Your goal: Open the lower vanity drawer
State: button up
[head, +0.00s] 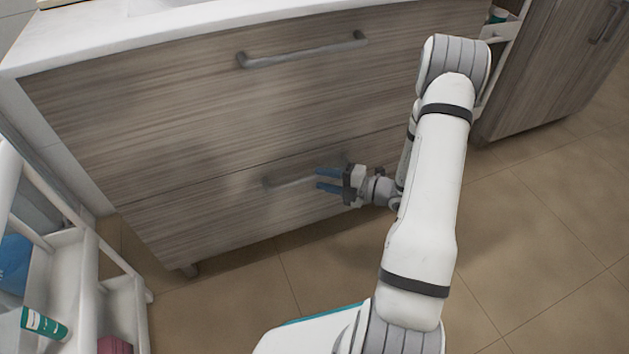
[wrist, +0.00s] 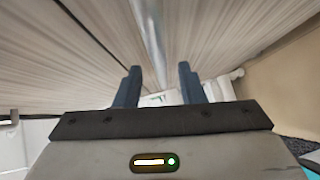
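The lower vanity drawer (head: 190,225) has a grey-brown wood-grain front and looks shut, in line with the drawer above it. Its grey bar handle (head: 285,182) runs across the front; its right part is partly hidden by my gripper. My gripper (head: 318,180) is at the handle's right half, its two blue fingers spread apart. In the wrist view the fingers (wrist: 159,72) are open, and the handle bar (wrist: 150,35) runs lengthwise in line with the gap between them. I see no finger closed on the bar; whether either touches it I cannot tell.
The upper drawer (head: 200,120) with its own handle (head: 300,52) is shut under a white countertop (head: 50,50). A white cart (head: 75,240) holding a tube (head: 45,324) stands at the left. Tiled floor (head: 540,220) is clear at the right.

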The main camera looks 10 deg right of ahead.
aim_at(317, 178)
jog(key=shift+b+x, duration=0.45)
jog(key=shift+x, duration=1.3)
grip_shut()
